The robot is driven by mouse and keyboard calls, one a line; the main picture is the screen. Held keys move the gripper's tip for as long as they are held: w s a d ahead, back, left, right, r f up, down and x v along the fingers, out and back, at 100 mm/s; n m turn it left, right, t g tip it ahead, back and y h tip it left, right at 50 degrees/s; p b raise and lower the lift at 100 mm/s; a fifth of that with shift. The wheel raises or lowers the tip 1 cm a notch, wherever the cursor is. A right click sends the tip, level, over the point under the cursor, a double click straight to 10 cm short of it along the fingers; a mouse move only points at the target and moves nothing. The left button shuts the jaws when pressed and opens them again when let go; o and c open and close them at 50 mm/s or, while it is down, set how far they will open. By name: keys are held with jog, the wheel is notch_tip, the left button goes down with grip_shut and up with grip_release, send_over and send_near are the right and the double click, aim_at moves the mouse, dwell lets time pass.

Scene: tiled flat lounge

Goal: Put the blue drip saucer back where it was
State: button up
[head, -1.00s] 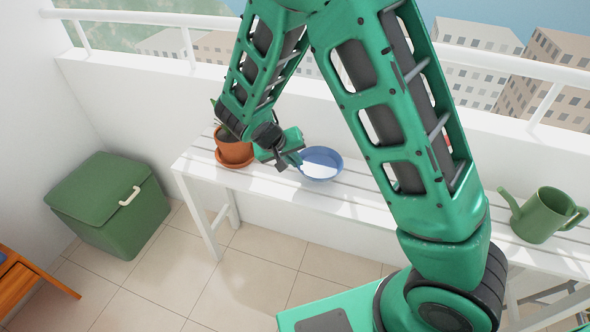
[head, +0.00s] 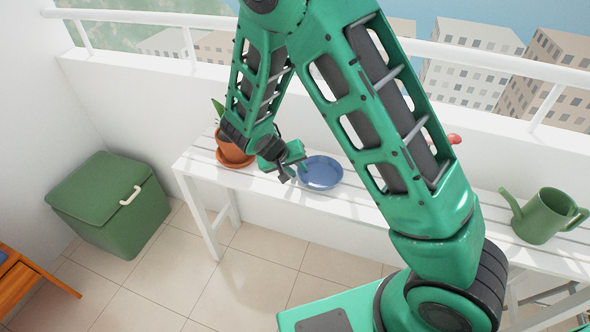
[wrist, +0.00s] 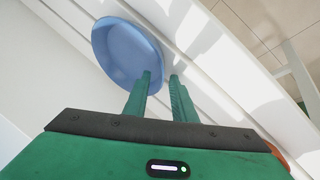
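The blue drip saucer (head: 322,173) lies on the white slatted bench (head: 365,208), right of a terracotta pot, and looks level. It also shows in the wrist view (wrist: 122,50). My gripper (head: 294,168) is low at the saucer's left rim. In the wrist view, my gripper's two fingers (wrist: 161,76) stand apart with a gap between them. The left finger overlaps the saucer's edge and the right finger is just outside it. Whether either finger touches the rim cannot be told.
The terracotta pot (head: 232,150) with a plant stands close to my gripper on the left, partly hidden by my arm. A green watering can (head: 545,216) stands at the bench's right. A green box (head: 110,205) is on the floor at left. A railing runs behind.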

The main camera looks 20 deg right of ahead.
jog(key=v, duration=1.2)
jog(key=s+d+r+m+g+y, duration=0.1)
jog(key=s+d+r, duration=0.35)
jog(key=d, duration=0.45)
jog(key=s+d+r+m+g+y, duration=0.15)
jog(key=s+d+r, duration=0.3)
jog(key=d, duration=0.55)
jog(key=s+d+r+m+y, duration=0.1)
jog(key=s+d+r, duration=0.1)
jog(key=s, duration=0.8)
jog(key=s+d+r+m+y, duration=0.1)
jog(key=s+d, duration=0.4)
jog(key=s, duration=0.6)
jog(key=shift+r+g+y, duration=0.35)
jog(key=shift+g+y, duration=0.1)
jog(key=shift+y, duration=0.2)
